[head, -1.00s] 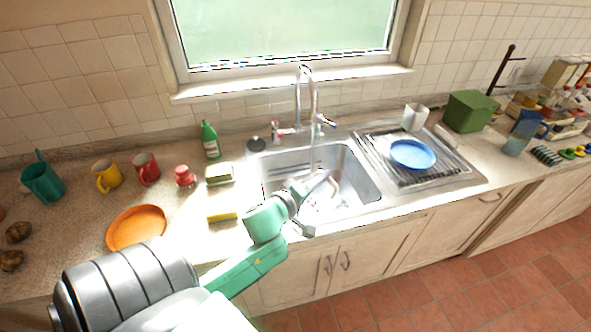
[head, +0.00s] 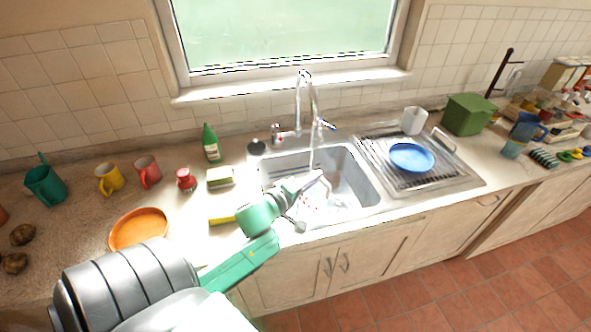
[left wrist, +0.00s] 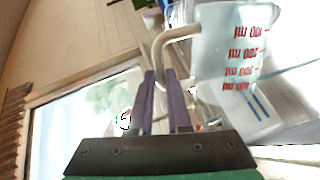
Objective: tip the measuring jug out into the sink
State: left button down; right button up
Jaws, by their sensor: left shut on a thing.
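The clear measuring jug (left wrist: 235,65) has red millilitre marks and a pale handle (left wrist: 172,40) in the left wrist view. My left gripper (left wrist: 165,78) is shut on that handle. In the head view my left gripper (head: 312,184) is over the sink (head: 356,185), and the jug (head: 311,202) shows faintly below it, over the basin. The jug's marks appear upside down in the wrist view; its exact tilt and any contents are hard to tell. My right gripper is not in view.
A tall tap (head: 299,100) arches over the basin from behind. To the right, a drainer (head: 440,181) holds a blue plate (head: 411,157) and a white cup (head: 414,121). A sponge (head: 220,177), green bottle (head: 211,143) and orange dish (head: 138,229) stand to the left.

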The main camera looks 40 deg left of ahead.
aim_at(327, 209)
pick_arm(q)
jog(key=shift+a, duration=0.45)
jog(key=shift+d+f+b, duration=0.5)
jog(key=shift+d+b, duration=0.4)
jog(key=shift+b, duration=0.15)
jog(key=d+m, duration=0.1)
jog(key=d, duration=0.1)
jog(key=d+r+m, duration=0.1)
jog(key=shift+s+d+r+m+y, duration=0.1)
jog(key=shift+s+d+m+y, duration=0.05)
jog(key=shift+d+m+y, duration=0.25)
jog(key=shift+d+r, duration=0.1)
jog(key=shift+d, duration=0.1)
jog(key=shift+d+m, duration=0.3)
jog(key=d+f+m+t+y+b, duration=0.2)
jog(key=d+f+m+b, duration=0.6)
jog(key=b, duration=0.9)
jog(key=shift+s+d+f+m+b, duration=0.15)
jog(key=shift+s+d+m+b, duration=0.3)
jog(key=shift+d+m, duration=0.8)
